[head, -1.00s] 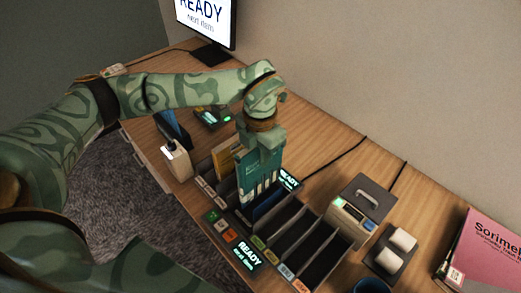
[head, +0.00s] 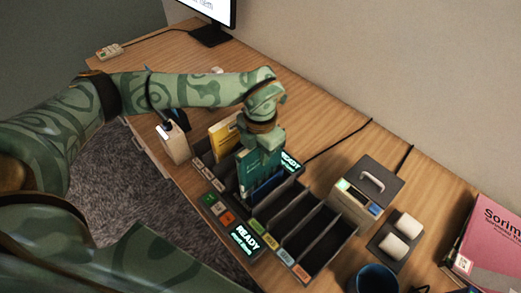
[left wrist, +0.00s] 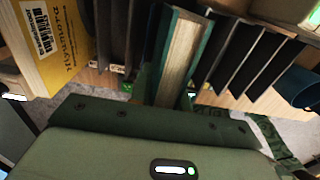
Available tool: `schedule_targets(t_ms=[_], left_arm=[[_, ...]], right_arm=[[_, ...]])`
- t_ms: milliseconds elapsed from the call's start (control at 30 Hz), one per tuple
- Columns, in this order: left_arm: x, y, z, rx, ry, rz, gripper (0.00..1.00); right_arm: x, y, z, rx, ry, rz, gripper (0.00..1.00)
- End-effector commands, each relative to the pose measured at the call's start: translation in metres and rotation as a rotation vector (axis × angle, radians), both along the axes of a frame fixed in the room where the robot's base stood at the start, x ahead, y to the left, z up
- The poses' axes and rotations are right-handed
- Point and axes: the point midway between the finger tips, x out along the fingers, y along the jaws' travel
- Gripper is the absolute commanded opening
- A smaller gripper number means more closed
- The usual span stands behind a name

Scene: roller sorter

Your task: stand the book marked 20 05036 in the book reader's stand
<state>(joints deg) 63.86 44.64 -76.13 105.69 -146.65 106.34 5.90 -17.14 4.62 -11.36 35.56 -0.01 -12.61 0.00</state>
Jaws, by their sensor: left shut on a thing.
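In the head view my left gripper (head: 262,150) is shut on a teal book (head: 248,174). The book is upright over the left-middle part of a dark slotted sorter (head: 318,252), its lower end among the dividers. I cannot tell whether it touches the bottom. In the left wrist view the same teal book (left wrist: 200,38) shows edge-on with its pale pages. The marking 20 05036 cannot be read. A blue book (head: 268,187) is beside it in the sorter. I cannot make out for certain which thing is the reader's stand. My right gripper is not in view.
A yellow book (head: 222,136) stands in the sorter's left end. A lit READY panel (head: 245,240) is at its front. A grey device with a handle (head: 371,183), a tray with white blocks (head: 396,238), a blue mug (head: 376,280) and a pink book (head: 490,245) lie to the right.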

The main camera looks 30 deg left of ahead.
Motion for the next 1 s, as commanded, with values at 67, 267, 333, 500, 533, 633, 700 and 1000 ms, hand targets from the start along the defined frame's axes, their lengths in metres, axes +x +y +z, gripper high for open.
schedule_targets(t_ms=[67, 267, 333, 500, 533, 633, 700, 1000], left_arm=[[0.000, 0.000, 0.000, 0.000, -0.001, 0.000, 0.00], [0.000, 0.000, -0.003, 0.000, 0.000, 0.000, 0.00], [0.000, 0.000, -0.005, 0.000, 0.000, 0.000, 0.00], [0.000, 0.000, -0.008, 0.000, 0.000, 0.000, 0.00], [0.000, 0.000, -0.009, 0.000, 0.000, 0.000, 0.00], [0.000, 0.000, -0.011, 0.000, 0.000, 0.000, 0.00], [0.000, 0.000, -0.011, 0.000, 0.000, 0.000, 0.26], [0.000, 0.000, -0.011, 0.000, 0.001, 0.000, 0.43]], right_arm=[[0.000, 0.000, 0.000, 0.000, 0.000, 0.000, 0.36], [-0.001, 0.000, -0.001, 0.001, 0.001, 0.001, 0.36], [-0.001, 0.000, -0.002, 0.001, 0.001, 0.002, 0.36], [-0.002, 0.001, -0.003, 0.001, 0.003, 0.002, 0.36], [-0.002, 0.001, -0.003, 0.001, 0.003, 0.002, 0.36], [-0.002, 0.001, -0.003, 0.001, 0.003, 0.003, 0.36], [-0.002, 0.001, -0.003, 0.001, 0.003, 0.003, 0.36], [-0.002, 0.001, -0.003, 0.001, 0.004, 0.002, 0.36]])
